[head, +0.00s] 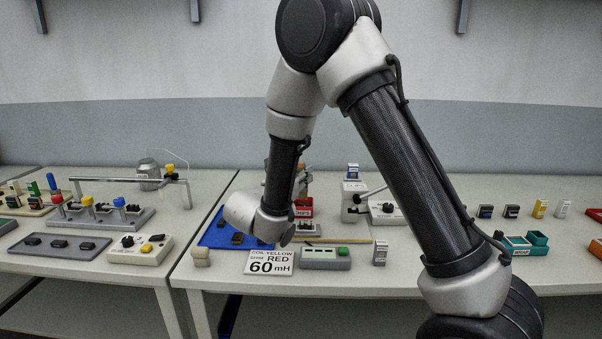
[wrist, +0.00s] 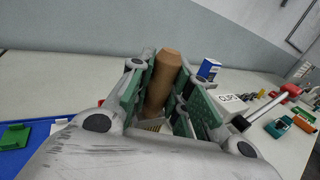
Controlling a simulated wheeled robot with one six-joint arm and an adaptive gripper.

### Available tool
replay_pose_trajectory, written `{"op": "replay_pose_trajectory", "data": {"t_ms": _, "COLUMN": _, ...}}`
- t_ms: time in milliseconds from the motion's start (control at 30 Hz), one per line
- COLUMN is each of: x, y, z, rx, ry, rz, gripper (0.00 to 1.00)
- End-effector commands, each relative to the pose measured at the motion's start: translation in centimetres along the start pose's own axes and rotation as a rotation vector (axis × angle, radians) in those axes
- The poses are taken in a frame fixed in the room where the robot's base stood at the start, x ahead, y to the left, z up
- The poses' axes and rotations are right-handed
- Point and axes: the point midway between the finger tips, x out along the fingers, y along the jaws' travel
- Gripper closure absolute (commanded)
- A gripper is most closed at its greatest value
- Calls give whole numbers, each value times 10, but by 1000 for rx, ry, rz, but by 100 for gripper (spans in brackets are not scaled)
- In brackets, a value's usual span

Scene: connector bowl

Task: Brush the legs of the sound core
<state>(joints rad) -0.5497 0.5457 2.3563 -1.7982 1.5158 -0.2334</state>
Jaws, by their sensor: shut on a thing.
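My gripper (wrist: 166,76) is shut on a brown wooden handle (wrist: 163,84), which stands roughly upright between the green-padded fingers in the wrist view. The handle looks like a brush handle; pale strands show at its lower end, partly hidden. In the head view my gripper (head: 303,184) is mostly behind my own arm, above a small red bin (head: 303,207). A blue mat (head: 215,238) carries a small dark part (head: 237,239). It also shows in the wrist view with a green block (wrist: 16,136) on it. I cannot tell which part is the sound core.
A white CLIPS box (wrist: 230,101) and a blue-and-white box (wrist: 208,69) stand right of my gripper.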

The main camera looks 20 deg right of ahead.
Motion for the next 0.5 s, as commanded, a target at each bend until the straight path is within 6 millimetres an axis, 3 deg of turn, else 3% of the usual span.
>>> {"op": "replay_pose_trajectory", "data": {"t_ms": 500, "x": 0, "y": 0, "z": -54, "rx": -2, "ry": 1, "rz": 0, "gripper": 100}}
